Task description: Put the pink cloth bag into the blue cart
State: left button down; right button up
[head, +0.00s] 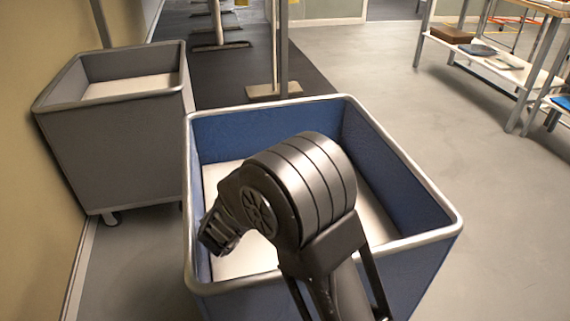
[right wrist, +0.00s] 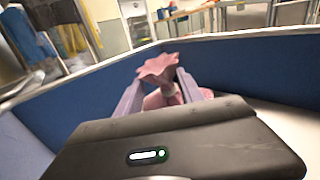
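The blue cart (head: 409,195) stands in the middle of the head view, with blue inner walls, a grey metal rim and a pale floor. My right arm reaches over its near side and down into it; the gripper itself is mostly hidden there. In the right wrist view my right gripper (right wrist: 159,80) is inside the cart, its two fingers spread apart. The pink cloth bag (right wrist: 158,68), with a flared top and tied neck, shows between and beyond the fingers, with part to the right. The bag does not show in the head view. My left gripper is out of view.
A grey cart (head: 115,140) with a pale floor stands to the left by the wall. A rail post on a base (head: 274,91) stands behind the blue cart. A table with a lower shelf (head: 490,62) is at the far right. The floor between is clear.

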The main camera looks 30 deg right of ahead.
jog(key=o, duration=1.2)
jog(key=shift+o, duration=0.2)
notch_tip(320, 180, up, 10)
jog(key=p, duration=0.5)
